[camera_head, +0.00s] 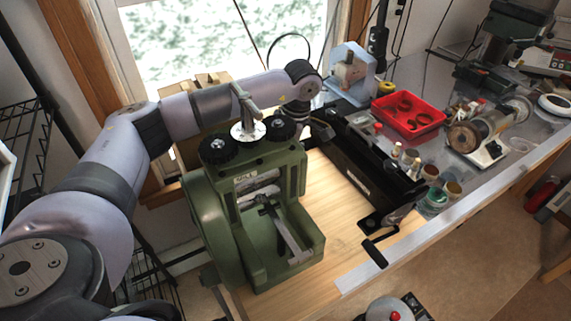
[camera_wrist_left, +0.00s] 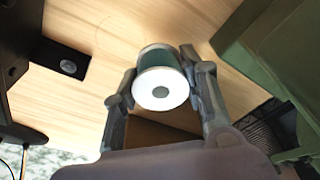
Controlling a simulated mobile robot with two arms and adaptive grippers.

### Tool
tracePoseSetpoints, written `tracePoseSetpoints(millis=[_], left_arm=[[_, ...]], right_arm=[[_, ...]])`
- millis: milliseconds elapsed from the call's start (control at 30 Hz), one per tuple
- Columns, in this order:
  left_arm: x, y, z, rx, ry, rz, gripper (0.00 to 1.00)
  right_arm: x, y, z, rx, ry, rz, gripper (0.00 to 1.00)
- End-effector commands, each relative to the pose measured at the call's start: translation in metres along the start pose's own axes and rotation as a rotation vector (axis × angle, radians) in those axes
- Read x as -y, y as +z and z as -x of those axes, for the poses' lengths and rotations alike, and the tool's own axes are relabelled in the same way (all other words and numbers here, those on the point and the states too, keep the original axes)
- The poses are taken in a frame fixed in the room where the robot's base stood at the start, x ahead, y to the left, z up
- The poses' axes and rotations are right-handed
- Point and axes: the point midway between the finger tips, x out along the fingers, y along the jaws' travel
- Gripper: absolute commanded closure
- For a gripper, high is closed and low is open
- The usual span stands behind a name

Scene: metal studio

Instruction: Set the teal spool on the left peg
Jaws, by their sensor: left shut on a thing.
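The teal spool (camera_wrist_left: 157,57), with a white end disc and a dark centre hole facing the camera, sits between the fingers of my left gripper (camera_wrist_left: 160,85) in the left wrist view. The fingers press on it from both sides. Pale wood of the bench (camera_wrist_left: 105,45) shows behind the spool. In the head view my left arm reaches over behind the green rolling mill, and its gripper and the spool are hidden there. I cannot make out the left peg in either view. My right gripper is in neither view.
The green rolling mill (camera_head: 255,220) stands at the bench's left. A black shear-like machine with a crank (camera_head: 355,170) stands right of it. A red tray (camera_head: 408,115), small jars and a polishing motor (camera_head: 480,132) fill the right. Bare wood (camera_head: 335,215) lies between the mill and black machine.

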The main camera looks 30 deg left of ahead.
Motion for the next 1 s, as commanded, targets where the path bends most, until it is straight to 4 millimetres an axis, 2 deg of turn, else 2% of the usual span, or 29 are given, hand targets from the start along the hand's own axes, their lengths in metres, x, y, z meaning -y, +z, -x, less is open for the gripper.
tracePoseSetpoints(millis=[200,567,600,867,1000], left_arm=[[0.001,0.004,-0.03,-0.001,-0.003,0.0,0.84],[0.0,0.006,-0.037,0.0,-0.001,-0.001,0.84],[0.0,0.006,-0.036,0.0,0.0,-0.001,0.59],[0.0,0.005,-0.035,0.0,-0.001,-0.001,0.42],[0.0,0.005,-0.035,0.0,-0.001,-0.001,0.4]], right_arm=[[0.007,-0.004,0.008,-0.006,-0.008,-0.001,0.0],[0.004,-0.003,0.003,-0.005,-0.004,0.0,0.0],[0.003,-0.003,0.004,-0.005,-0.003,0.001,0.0],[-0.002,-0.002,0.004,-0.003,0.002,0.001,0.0],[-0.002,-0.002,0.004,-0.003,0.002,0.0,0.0]])
